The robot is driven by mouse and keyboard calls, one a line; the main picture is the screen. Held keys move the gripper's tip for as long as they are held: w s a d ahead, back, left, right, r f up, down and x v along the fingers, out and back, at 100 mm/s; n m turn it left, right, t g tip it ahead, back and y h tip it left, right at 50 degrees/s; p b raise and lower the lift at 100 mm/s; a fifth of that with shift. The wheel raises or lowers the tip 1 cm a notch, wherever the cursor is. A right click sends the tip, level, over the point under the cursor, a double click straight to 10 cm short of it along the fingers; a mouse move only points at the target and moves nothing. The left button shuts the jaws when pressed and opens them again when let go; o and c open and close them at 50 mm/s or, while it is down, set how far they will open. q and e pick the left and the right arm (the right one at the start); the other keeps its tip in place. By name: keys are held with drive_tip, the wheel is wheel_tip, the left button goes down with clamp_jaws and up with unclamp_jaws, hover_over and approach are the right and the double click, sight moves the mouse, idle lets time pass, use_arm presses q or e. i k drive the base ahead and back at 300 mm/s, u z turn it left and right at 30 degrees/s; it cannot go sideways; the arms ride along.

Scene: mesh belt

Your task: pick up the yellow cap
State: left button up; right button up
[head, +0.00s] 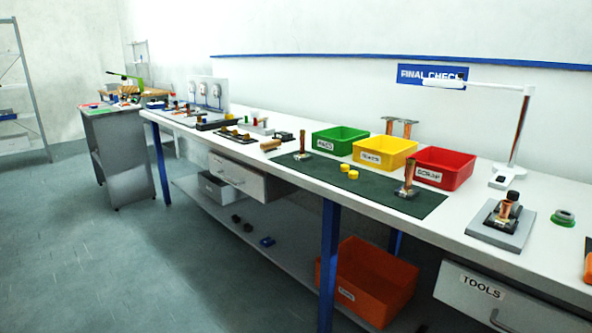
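Two small yellow caps lie close together on the dark green mat (415,203) in the middle of the bench in the head view. One yellow cap (345,168) is a little farther back and left; the other yellow cap (353,175) is nearer and right. Both stand free on the mat, in front of the yellow bin. Neither of my grippers shows in the head view, so nothing is seen touching the caps.
Green (340,139), yellow (384,153) and red (444,167) bins stand behind the mat. A copper-coloured part (408,177) stands upright right of the caps. A lamp (514,140) rises farther right. An orange crate (368,281) sits below the bench. Floor at the left is clear.

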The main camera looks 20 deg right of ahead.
sight(353, 175)
drive_tip(key=u, duration=0.45)
drive_tip(key=i, duration=1.8)
drive_tip(key=z, duration=1.05)
